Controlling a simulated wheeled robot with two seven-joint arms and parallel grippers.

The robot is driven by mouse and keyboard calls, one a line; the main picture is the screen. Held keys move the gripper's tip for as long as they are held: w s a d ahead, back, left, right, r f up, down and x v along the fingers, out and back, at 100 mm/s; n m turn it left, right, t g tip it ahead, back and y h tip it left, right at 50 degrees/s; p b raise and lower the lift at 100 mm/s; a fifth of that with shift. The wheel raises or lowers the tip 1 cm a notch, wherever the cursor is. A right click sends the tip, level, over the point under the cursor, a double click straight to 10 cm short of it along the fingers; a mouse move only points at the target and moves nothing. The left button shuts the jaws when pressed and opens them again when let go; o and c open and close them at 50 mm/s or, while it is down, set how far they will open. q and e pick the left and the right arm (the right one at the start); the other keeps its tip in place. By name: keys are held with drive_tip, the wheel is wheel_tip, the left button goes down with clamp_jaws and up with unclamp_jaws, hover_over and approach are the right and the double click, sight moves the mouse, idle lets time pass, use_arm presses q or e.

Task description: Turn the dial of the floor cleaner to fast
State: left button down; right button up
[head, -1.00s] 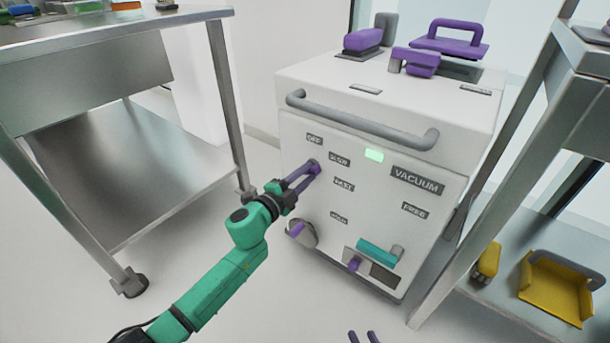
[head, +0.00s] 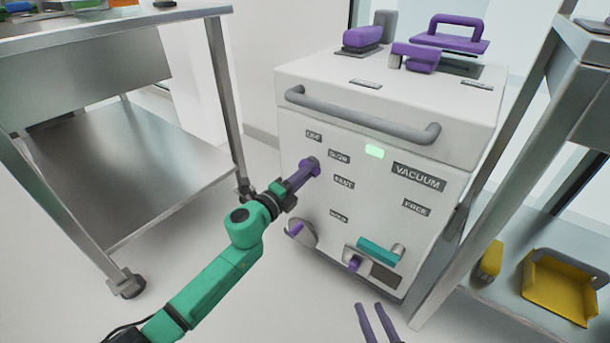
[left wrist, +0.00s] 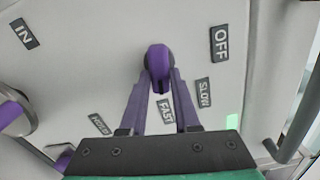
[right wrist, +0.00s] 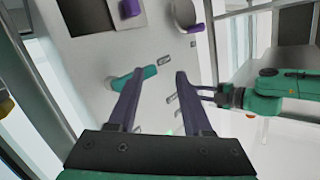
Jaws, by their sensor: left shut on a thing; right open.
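The floor cleaner (head: 390,165) is a white box marked VACUUM. Its purple dial (left wrist: 158,58) sits on the front near the labels OFF (head: 314,135), SLOW (head: 339,156) and FAST (head: 344,182). My left gripper (head: 312,165) is at the dial; in the left wrist view its fingers (left wrist: 159,78) are closed on the knob from both sides.
A teal handle (head: 378,251) and a round purple-handled knob (head: 301,232) are lower on the front. A grey bar (head: 360,122) crosses above the dial. A steel table (head: 110,40) stands left; a shelf with a yellow bin (head: 556,290) stands right.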

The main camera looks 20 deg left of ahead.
use_arm(q)
drive_tip(key=shift+f, duration=0.1)
drive_tip(key=c, duration=0.7)
unclamp_jaws()
drive_tip(key=shift+o, duration=0.3)
use_arm(e)
drive_tip(key=shift+f, duration=0.15)
drive_tip(key=shift+s, duration=0.1)
use_arm(q)
drive_tip(key=p+v, duration=0.1)
drive_tip(key=v, duration=1.3)
drive_tip(key=shift+s+p, duration=0.3)
drive_tip(key=shift+p, duration=0.05)
use_arm(e)
drive_tip(key=s+f+g, duration=0.1)
drive_tip(key=s+f, duration=0.1)
drive_tip(key=s+f+g, duration=0.1)
drive_tip(key=s, duration=0.1)
drive_tip(key=shift+s+a+f, duration=0.1)
drive_tip(key=shift+s+f, duration=0.2)
drive_tip(key=shift+f, duration=0.05)
